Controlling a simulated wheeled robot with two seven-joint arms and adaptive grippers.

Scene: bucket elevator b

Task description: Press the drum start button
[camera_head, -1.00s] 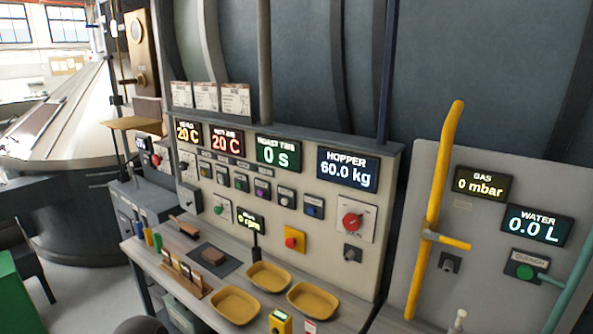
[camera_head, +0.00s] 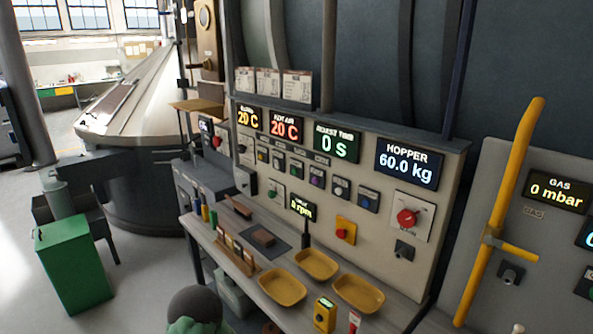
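The control panel (camera_head: 440,150) stands upright behind a narrow bench. Lower left on the panel is a white plate with a green control (camera_head: 270,193), near the display reading 0 rpm (camera_head: 301,208). The button labels are too small to read, so I cannot tell which is the drum start button. Neither of my grippers is in view.
A red button on a yellow plate (camera_head: 343,233) and a red rotary switch (camera_head: 407,217) are on the panel's right half. Yellow trays (camera_head: 283,288) and a yellow box (camera_head: 325,315) stand on the bench. A yellow pipe (camera_head: 503,200) rises at right. A green cabinet (camera_head: 72,265) stands left.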

